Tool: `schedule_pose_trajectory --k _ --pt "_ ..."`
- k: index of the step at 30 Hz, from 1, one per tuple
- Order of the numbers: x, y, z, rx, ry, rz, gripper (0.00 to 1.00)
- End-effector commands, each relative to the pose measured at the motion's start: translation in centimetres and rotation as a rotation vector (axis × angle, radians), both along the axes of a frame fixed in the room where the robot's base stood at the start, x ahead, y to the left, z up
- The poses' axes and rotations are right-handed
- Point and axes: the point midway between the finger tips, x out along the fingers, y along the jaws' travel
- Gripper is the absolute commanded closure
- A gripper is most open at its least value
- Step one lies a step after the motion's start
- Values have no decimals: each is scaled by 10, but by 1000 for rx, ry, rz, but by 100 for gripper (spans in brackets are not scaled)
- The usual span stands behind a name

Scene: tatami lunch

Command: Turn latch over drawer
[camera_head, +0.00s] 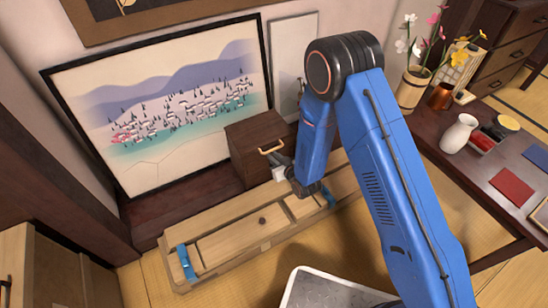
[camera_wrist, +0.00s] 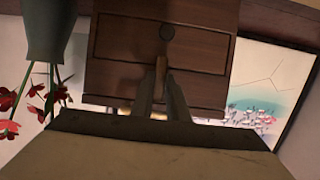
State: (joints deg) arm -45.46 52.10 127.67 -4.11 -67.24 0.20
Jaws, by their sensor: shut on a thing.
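A small dark wooden cabinet (camera_head: 240,143) stands by the wall and shows upside down in the wrist view. Its drawer (camera_wrist: 125,40) has a round dark knob (camera_wrist: 167,33). A light brown latch (camera_wrist: 161,66) sits at the drawer's edge, in line with the knob, and overlaps the drawer front. My gripper (camera_wrist: 163,82) is shut on this latch, a finger on each side. In the head view my gripper (camera_head: 283,168) is at the cabinet's front, partly hidden by my arm. A pale bar (camera_head: 271,147) shows beside it; I cannot tell whether it is the latch.
A long, low wooden bench or case (camera_head: 228,244) with blue bands lies in front of the cabinet. A framed landscape picture (camera_head: 165,105) leans at left. A dark table (camera_head: 440,152) with vases and dishes stands at right. A tray (camera_head: 300,275) is at the bottom.

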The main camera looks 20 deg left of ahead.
Motion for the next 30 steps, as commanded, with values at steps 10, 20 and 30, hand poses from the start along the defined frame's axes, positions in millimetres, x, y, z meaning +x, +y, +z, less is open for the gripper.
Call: schedule_pose_trajectory --k 10,20,30 --pt "0 -1 -1 -14 -14 0 100" --pt "0 0 0 -13 -13 0 67" --pt "2 1 2 -11 -15 0 67"
